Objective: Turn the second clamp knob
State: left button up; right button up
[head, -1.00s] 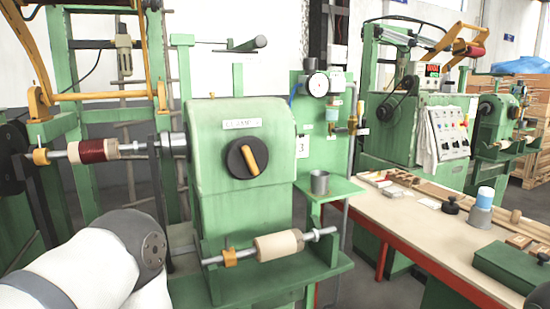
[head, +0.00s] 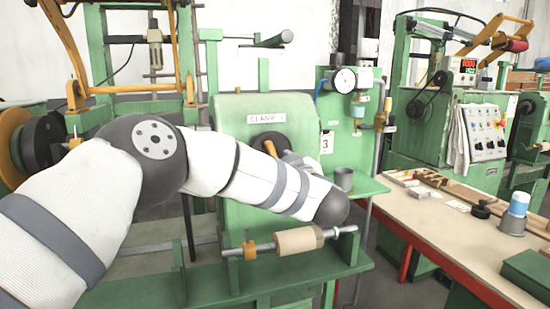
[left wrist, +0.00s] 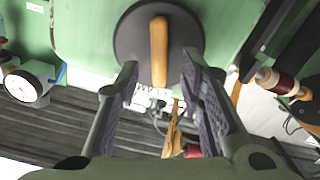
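The clamp knob is a black disc (head: 257,141) with an orange handle bar (head: 270,148), on the green machine front (head: 232,108) under a "CLAMP" label (head: 266,119). My left arm crosses in front of the machine and hides the knob's lower part. The left gripper is mostly hidden behind the arm in the head view. In the left wrist view, the left gripper (left wrist: 160,72) is open, its fingers on either side of the orange handle (left wrist: 158,52), with visible gaps. The black disc (left wrist: 130,35) lies beyond the fingertips. My right gripper is out of view.
A spindle with a beige roll (head: 298,240) sits below the arm. A metal cup (head: 343,178) stands on a green shelf just right of the arm. A pressure gauge (head: 344,79) is at upper right. The workbench (head: 445,232) at right holds several small items.

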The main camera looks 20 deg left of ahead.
aim_at(274, 156)
pick_arm(q)
jog(key=x, duration=0.4)
jog(key=shift+b, duration=0.3)
grip_shut()
